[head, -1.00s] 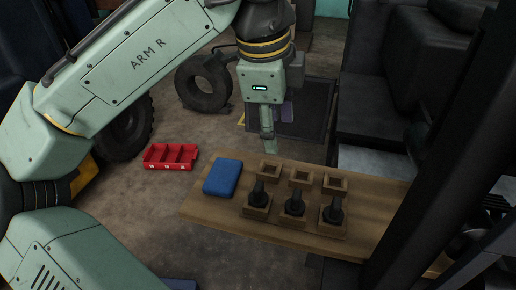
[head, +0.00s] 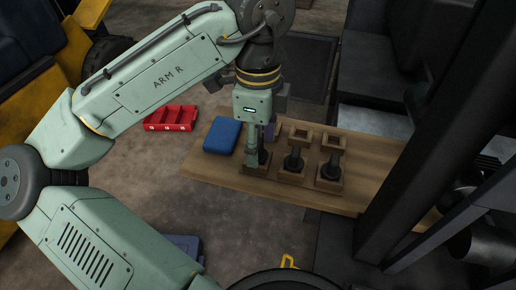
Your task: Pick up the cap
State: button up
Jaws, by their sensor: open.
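Three dark pieces stand in square wooden holders in a row on the wooden board (head: 373,160). I cannot tell which part is the cap. The middle dark piece (head: 293,160) and the right dark piece (head: 331,168) each have a hollow square wooden top. My gripper (head: 258,158) points down at the left stand, with its jaws open. One pale green finger is in front of that stand and hides most of its upper part. Part of the left dark piece (head: 264,157) shows beside the finger. I cannot tell whether they touch.
A blue block (head: 222,135) lies on the board just left of my gripper. A red divided bin (head: 171,118) is on the floor further left. A dark upright post (head: 425,155) stands close at the right. The board's left front corner is bare.

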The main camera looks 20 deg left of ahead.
jog(key=shift+f, duration=0.3)
jog(key=shift+c, duration=0.3)
jog(key=c, duration=1)
jog(key=shift+r, duration=0.1)
